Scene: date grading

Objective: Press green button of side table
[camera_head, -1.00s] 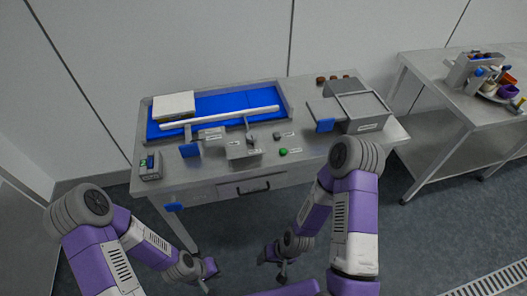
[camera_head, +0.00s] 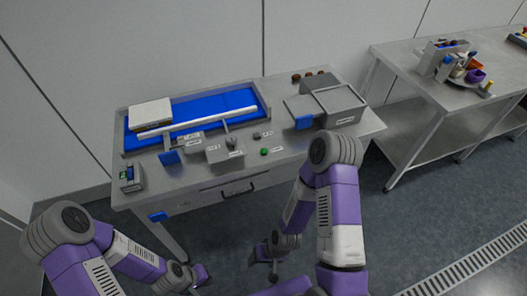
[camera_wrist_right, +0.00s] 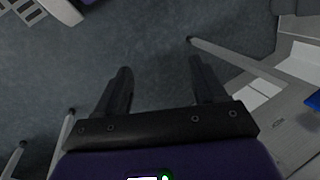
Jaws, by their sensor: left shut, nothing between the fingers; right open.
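The side table (camera_head: 205,180) is a metal workbench ahead of me in the head view. A small round green button (camera_head: 264,152) sits on its top near the front edge, right of a grey box with a knob (camera_head: 226,151). My left gripper (camera_head: 205,283) is low in front of the table, shut and empty. My right gripper (camera_head: 272,280) is also low in front of the table, below the tabletop and apart from the button. In the right wrist view its two dark fingers (camera_wrist_right: 160,88) are spread with only floor between them.
A blue belt (camera_head: 205,118) with a white block (camera_head: 150,113) lies along the back of the table. A lidded metal box (camera_head: 335,106) stands right of the button. A small device (camera_head: 131,177) is at the left corner. A second table (camera_head: 425,105) stands at right. Floor is clear between.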

